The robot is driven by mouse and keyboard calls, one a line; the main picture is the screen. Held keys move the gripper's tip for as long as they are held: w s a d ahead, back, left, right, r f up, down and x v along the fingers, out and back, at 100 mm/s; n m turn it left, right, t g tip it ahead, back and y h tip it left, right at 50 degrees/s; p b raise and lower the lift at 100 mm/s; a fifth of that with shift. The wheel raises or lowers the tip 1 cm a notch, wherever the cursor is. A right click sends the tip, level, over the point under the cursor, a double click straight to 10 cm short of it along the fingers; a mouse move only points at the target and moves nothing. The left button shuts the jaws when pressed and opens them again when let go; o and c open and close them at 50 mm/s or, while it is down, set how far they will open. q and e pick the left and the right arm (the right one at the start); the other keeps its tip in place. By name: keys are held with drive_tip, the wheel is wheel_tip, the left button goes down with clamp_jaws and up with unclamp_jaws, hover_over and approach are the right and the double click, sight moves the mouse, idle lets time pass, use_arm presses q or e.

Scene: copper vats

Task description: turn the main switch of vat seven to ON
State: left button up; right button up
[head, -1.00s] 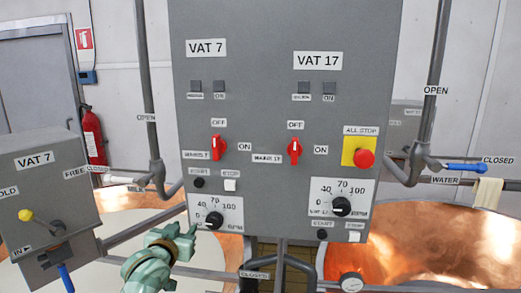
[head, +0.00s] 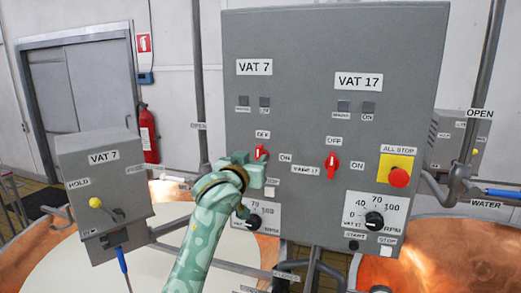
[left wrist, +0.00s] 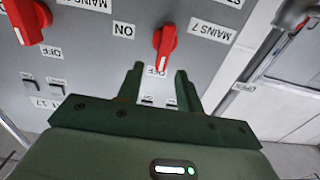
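The red main switch of vat seven (head: 262,153) is on the grey control panel, its handle upright under the OFF label (head: 262,134). The ON label (head: 285,157) is to its right. My left gripper (head: 253,168) is in front of the panel, just below and left of this switch, hiding the MAINS 7 label. In the left wrist view the panel looks upside down. There the red switch (left wrist: 165,42) shows beside MAINS 7 (left wrist: 212,30), just past the tips of my open, empty left gripper (left wrist: 159,74). I cannot tell whether they touch. My right gripper is out of view.
The similar red switch of vat 17 (head: 331,163) is to the right, also upright at OFF. A red ALL STOP button (head: 398,176) on yellow is further right. A smaller VAT 7 box (head: 104,185) stands at left, with copper vats below.

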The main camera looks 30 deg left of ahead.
sight(257, 154)
use_arm(q)
drive_tip(key=p+x, duration=0.1)
drive_tip(key=x, duration=0.4)
drive_tip(key=shift+w+a, duration=0.2)
drive_tip(key=shift+a, duration=0.05)
drive_tip(key=shift+w, duration=0.5)
drive_tip(key=shift+f, duration=0.1)
drive_tip(key=c, duration=0.6)
